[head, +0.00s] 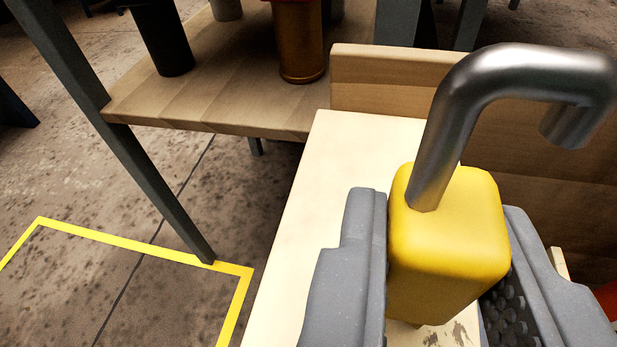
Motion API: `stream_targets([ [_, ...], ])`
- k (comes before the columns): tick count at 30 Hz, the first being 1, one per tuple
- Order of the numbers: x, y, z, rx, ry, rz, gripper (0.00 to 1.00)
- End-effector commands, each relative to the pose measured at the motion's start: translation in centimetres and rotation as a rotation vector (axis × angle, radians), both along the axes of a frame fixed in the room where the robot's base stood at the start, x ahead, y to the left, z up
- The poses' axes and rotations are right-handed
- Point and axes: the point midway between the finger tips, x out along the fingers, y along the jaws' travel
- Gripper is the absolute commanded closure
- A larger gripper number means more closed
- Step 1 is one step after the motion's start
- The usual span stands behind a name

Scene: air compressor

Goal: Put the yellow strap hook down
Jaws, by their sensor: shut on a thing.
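The yellow strap hook has a yellow block (447,240) with a bent dark metal hook (470,100) rising from its top. The hook curves over to the right and its end points down. My gripper (445,270) is shut on the yellow block, with one grey finger on its left and one on its right. The block is over a pale board (335,170). Whether its underside touches the board is hidden.
A wooden shelf (220,110) behind holds a black cylinder (163,35) and a copper-brown cylinder (300,45). A wooden panel (390,75) stands behind the hook. Yellow tape (140,246) marks the concrete floor at left. The board's left part is clear.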

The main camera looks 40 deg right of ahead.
Motion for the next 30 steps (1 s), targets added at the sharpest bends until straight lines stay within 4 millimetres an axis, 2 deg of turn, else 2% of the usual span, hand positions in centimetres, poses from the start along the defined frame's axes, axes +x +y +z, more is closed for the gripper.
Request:
stream_targets([
  [3, 1.4, -0.3, -0.3, 0.001, -0.001, -0.002, 1.00],
  [6, 1.9, -0.5, -0.3, 0.001, 0.001, -0.001, 1.00],
  [10, 2.1, -0.5, -0.8, 0.000, 0.003, -0.001, 1.00],
  [18, 2.0, -0.5, -3.9, 0.000, 0.002, -0.002, 1.00],
  [28, 2.0, -0.5, -3.9, 0.001, 0.002, -0.002, 1.00],
  [29, 2.0, -0.5, -4.0, 0.001, 0.002, -0.002, 0.74],
  [30, 2.0, -0.6, -3.9, 0.001, 0.002, -0.002, 0.63],
])
